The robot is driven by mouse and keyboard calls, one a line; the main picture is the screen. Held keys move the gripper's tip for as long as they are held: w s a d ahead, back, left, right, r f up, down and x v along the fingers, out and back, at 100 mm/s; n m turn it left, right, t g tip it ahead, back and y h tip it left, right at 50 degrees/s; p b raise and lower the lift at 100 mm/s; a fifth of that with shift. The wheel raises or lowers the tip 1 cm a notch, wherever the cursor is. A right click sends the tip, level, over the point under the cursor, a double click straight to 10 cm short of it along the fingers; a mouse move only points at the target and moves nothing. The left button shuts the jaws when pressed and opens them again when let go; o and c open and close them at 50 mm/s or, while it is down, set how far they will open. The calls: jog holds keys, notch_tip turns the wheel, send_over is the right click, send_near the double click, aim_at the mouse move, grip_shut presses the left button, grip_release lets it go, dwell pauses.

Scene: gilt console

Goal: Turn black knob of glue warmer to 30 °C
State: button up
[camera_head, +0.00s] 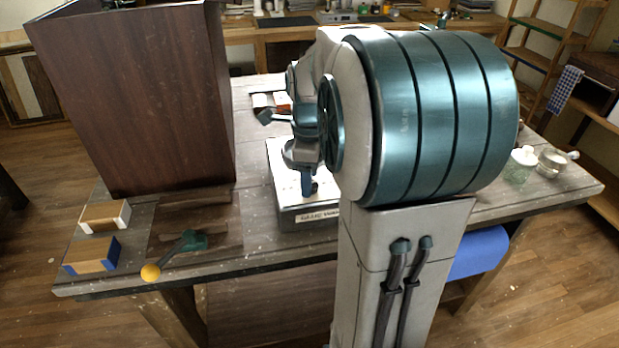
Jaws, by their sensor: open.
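I cannot make out the black knob or any temperature marks. My gripper (307,186) points down over the warmer's top, near the front edge. One blue fingertip shows clearly; the other is hard to make out. The gripper is open, and I see nothing held in it. I cannot tell whether it touches the warmer.
A tall dark wooden cabinet (135,100) stands on the table at left. A glass jar (521,166) and small pan (556,160) stand at right.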

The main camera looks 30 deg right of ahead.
jog(key=shift+f, duration=0.5)
jog(key=c, duration=1)
jog(key=shift+o, duration=0.2)
